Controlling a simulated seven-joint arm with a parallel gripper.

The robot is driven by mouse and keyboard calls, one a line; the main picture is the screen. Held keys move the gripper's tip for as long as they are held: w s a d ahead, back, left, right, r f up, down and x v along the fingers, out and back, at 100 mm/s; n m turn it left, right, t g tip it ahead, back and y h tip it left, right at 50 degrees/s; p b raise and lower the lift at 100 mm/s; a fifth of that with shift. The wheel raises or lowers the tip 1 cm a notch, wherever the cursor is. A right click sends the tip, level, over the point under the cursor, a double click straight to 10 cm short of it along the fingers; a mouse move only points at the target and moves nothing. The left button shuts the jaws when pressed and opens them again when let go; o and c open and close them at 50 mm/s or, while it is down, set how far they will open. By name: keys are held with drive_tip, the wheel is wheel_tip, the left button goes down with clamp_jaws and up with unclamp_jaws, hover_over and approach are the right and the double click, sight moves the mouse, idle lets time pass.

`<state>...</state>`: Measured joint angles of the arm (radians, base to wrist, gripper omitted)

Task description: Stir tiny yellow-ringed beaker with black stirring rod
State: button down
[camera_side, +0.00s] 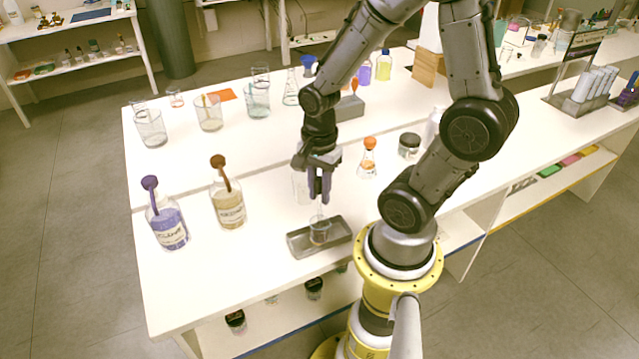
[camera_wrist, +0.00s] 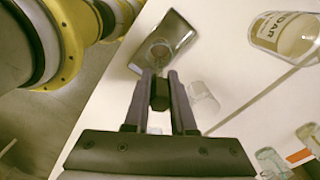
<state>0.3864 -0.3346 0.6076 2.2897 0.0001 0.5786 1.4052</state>
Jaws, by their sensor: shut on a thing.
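My gripper (camera_side: 319,198) points down above a small clear beaker (camera_side: 320,232) that stands on a grey tray-like base (camera_side: 298,243). The gripper is shut on a dark piece (camera_wrist: 160,93), which I take for the top of the black stirring rod. Its lower part shows only faintly below the fingers in the side view, so I cannot tell whether its tip is inside the beaker. In the wrist view the beaker (camera_wrist: 159,49) and base (camera_wrist: 180,28) are just beyond the fingertips. The ring colour on the beaker is too small to tell.
A clear glass vessel (camera_side: 301,188) stands close beside my gripper. A purple bottle (camera_side: 168,228) and a tan bottle (camera_side: 228,208) stand at left. Several beakers line the back, and an orange-topped flask (camera_side: 368,163) and a jar (camera_side: 409,146) stand at right.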

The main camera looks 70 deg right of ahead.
drive_tip(key=shift+f, duration=1.8)
drive_tip(key=shift+s+d, duration=0.15)
